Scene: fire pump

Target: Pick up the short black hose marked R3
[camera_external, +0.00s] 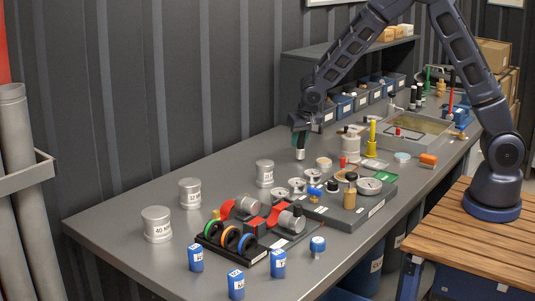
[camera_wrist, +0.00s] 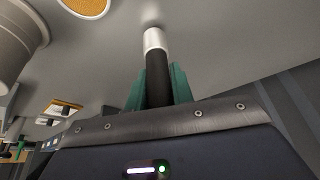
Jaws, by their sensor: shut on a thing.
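A short black hose with a silver-white end (camera_external: 300,147) is upright under my gripper (camera_external: 299,136), over the back middle of the grey table. In the wrist view the hose (camera_wrist: 155,46) stands between the green fingers of my gripper (camera_wrist: 158,83), which are shut on its dark part. Its pale end points away from the gripper toward the table top. A small shadow lies close to that end, and I cannot tell whether it touches the table. The R3 marking is not readable in either view.
White cans (camera_external: 157,224) stand along the left of the grey table (camera_external: 120,205). A pump assembly (camera_external: 262,215) and a grey block with fittings (camera_external: 340,205) lie in front of the hose. Blue bins (camera_external: 343,104) line the shelf behind. The table left of the hose is fairly clear.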

